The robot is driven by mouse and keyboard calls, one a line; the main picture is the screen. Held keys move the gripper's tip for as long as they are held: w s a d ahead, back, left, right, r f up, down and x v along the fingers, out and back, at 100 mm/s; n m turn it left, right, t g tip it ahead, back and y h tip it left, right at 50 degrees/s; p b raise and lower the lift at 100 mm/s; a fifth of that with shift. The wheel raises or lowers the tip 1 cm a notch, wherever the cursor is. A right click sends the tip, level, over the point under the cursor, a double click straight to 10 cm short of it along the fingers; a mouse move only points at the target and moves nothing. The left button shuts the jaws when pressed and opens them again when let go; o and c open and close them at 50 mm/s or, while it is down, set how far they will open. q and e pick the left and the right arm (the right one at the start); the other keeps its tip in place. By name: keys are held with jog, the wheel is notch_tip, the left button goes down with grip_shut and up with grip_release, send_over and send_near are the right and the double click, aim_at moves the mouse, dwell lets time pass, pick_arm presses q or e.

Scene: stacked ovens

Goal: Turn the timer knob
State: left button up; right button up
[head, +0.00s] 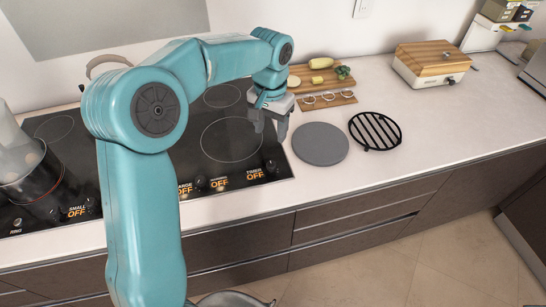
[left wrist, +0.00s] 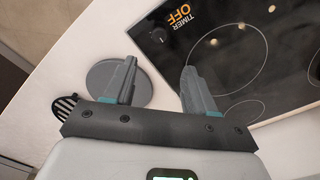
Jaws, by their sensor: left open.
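The timer knob (head: 270,166) is a small dark knob at the front right corner of the black cooktop (head: 215,175), beside the orange "TIMER OFF" label. In the left wrist view the knob (left wrist: 158,36) shows near the top middle, left of its label, beyond the fingertips and roughly in line with the gap between them. My left gripper (head: 270,130) is open, with its fingers pointing down over the right side of the cooktop, behind the knob in the head view. It appears apart from the knob, with nothing between its fingers. My right gripper is not in view.
A grey round plate (head: 320,145) and a black round rack (head: 375,131) lie right of the cooktop. A wooden board (head: 325,101) with food stands behind them. A pot (head: 30,175) sits at the cooktop's left. The counter's right part has free room.

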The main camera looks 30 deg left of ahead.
aim_at(271, 164)
pick_arm(q)
notch_tip(271, 164, down, 12)
jog(key=shift+s+d+r+p, duration=0.1)
jog(key=shift+s+p, duration=0.05)
jog(key=shift+p, duration=0.45)
jog(key=shift+f, duration=0.5)
grip_shut()
